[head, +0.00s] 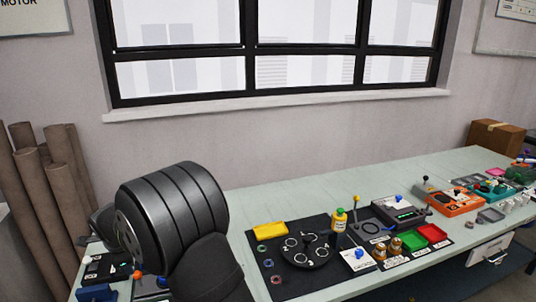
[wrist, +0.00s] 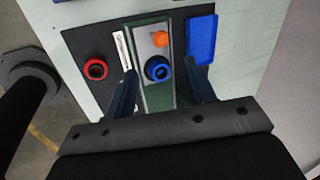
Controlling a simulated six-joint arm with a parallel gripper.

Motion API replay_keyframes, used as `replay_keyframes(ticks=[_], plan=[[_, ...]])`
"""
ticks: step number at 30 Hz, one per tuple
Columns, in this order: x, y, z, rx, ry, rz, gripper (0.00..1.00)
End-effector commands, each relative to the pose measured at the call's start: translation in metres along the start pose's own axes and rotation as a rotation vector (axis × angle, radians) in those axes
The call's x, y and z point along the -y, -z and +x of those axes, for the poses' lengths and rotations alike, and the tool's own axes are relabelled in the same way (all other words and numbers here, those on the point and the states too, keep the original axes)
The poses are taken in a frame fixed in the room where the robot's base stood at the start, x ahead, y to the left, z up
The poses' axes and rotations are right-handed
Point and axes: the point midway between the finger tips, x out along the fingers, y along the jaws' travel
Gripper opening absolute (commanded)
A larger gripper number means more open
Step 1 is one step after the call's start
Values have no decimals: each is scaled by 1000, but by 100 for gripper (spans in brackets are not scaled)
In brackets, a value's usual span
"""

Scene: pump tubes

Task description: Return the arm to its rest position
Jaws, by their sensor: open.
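My arm (head: 185,235) is large and black at the lower left of the head view, above the left end of the bench. My gripper (wrist: 161,68) shows in the wrist view with its two dark fingers spread apart. A blue ring (wrist: 158,69) appears between the fingertips, on a green and grey fixture with an orange knob (wrist: 160,39). I see no contact between the fingers and the ring. A red ring (wrist: 96,69) lies on the dark mat left of the fingers. The gripper itself is hidden behind the arm in the head view.
A blue tray (wrist: 201,40) lies by the right finger. The bench (head: 290,202) carries a black mat with a round dark plate (head: 306,252), a yellow tray (head: 270,230), a yellow bottle (head: 339,222), and green and red trays. Brown tubes (head: 65,185) stand at the left. Air above the bench is clear.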

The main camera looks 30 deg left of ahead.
Motion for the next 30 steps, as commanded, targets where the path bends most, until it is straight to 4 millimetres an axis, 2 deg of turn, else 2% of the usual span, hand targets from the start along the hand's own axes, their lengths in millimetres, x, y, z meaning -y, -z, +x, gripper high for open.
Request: replay_keyframes(ticks=[3,18,24,30], plan=[[0,1,24,-1,-3,1,50],[0,1,110,-2,-3,0,50],[0,1,129,-2,-1,0,50],[0,2,136,-2,-1,0,50]])
